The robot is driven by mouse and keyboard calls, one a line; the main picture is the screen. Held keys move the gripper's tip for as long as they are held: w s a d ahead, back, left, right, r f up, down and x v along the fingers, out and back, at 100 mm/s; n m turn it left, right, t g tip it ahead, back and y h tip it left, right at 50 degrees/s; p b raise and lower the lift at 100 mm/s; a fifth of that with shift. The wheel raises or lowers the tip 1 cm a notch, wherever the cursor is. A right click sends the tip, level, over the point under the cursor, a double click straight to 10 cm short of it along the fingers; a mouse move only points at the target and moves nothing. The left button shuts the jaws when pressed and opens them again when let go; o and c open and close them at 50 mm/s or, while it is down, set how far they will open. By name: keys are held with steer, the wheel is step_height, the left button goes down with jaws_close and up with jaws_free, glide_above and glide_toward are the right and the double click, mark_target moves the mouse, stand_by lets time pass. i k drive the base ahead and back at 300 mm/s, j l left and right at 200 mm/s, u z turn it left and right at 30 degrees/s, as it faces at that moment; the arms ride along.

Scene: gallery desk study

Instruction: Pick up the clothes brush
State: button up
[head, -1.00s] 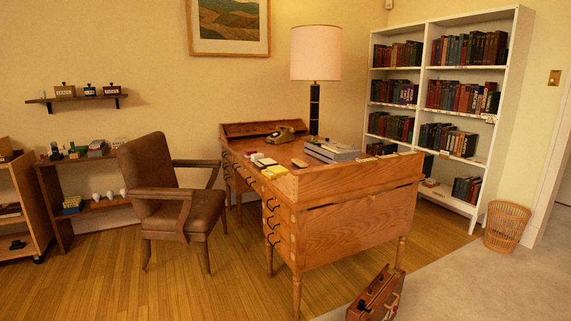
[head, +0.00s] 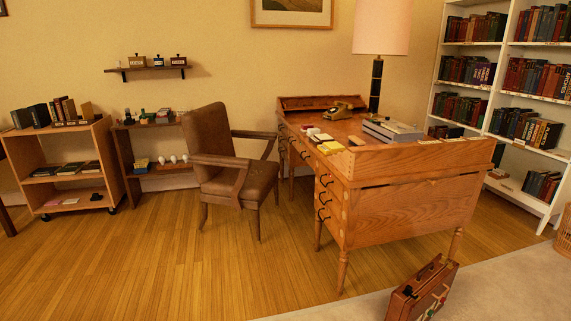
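I cannot make out a clothes brush for certain. A small dark object (head: 96,197) lies on the bottom shelf of the wheeled wooden cart (head: 72,132) at the left; it is too small to identify. A small brown object (head: 357,140) lies on the wooden desk (head: 408,208), near its front edge; I cannot tell what it is either. My gripper is not in view.
A brown armchair (head: 222,150) stands at the desk's left. A low shelf unit (head: 128,160) with small items stands between cart and chair. A suitcase (head: 422,290) is on the floor at the lower right. The wooden floor (head: 170,265) at the front left is clear.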

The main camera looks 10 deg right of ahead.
mark_target(354, 140)
steer(key=i, duration=0.6)
steer(key=i+j+z, duration=0.1)
steer(key=i, duration=0.55)
steer(key=i+j, duration=0.1)
steer(key=i, duration=0.5)
steer(key=i+j+z, duration=0.1)
steer(key=i, duration=0.5)
steer(key=i+j, duration=0.15)
steer(key=i, duration=0.5)
steer(key=i+j+z, duration=0.1)
steer(key=i, duration=0.65)
steer(key=j+z, duration=0.1)
steer(key=i+j, duration=0.05)
steer(key=j, duration=0.05)
